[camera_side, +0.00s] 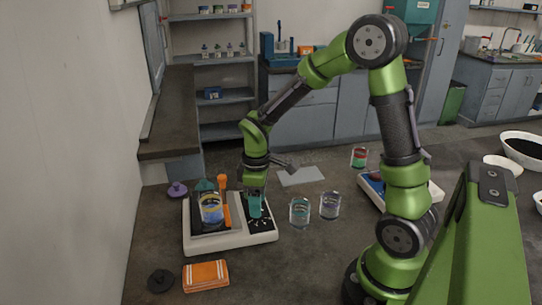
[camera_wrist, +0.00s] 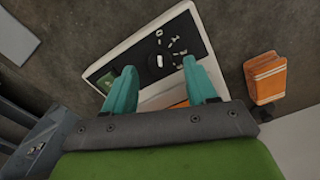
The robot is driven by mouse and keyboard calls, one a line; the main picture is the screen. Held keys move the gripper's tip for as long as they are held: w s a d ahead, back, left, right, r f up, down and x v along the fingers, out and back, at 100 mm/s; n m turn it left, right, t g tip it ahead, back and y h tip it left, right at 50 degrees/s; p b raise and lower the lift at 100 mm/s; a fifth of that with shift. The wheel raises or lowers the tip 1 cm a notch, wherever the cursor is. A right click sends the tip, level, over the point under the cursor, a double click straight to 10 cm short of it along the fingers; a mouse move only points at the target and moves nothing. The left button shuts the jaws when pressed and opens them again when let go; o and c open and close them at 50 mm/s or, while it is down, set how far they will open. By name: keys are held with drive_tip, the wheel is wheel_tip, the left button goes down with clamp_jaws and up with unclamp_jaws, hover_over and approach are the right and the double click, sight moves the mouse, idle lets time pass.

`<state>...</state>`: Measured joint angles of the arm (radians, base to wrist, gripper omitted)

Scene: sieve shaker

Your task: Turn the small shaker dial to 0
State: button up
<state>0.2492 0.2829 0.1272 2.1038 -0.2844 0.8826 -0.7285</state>
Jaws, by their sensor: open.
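The white shaker base (camera_side: 240,238) stands on the bench in the side view, and its white edge (camera_wrist: 190,20) crosses the wrist view. Its dark control panel (camera_wrist: 135,62) has a pale oval dial marker (camera_wrist: 159,61) with white markings around its upper right. I cannot read the numbers or tell the dial's setting. My gripper (camera_wrist: 160,66) has teal fingers spread apart, one on each side of the dial area, with nothing between them. Contact with the dial cannot be told.
An orange cloth (camera_side: 206,275) and black lid (camera_side: 160,281) lie in front. A teal jar (camera_side: 300,212) and purple jar (camera_side: 330,206) stand to the right.

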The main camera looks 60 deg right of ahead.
wheel_tip(320, 180, up, 15)
idle(0.5)
drive_tip(key=s+a+r+m+t+y, duration=0.2)
drive_tip(key=s+a+m+t, duration=0.5)
drive_tip(key=s, duration=0.3)
drive_tip(key=shift+s+a+r+m, duration=0.3)
drive_tip(key=shift+a+m, duration=0.2)
drive_tip(key=shift+m, duration=0.3)
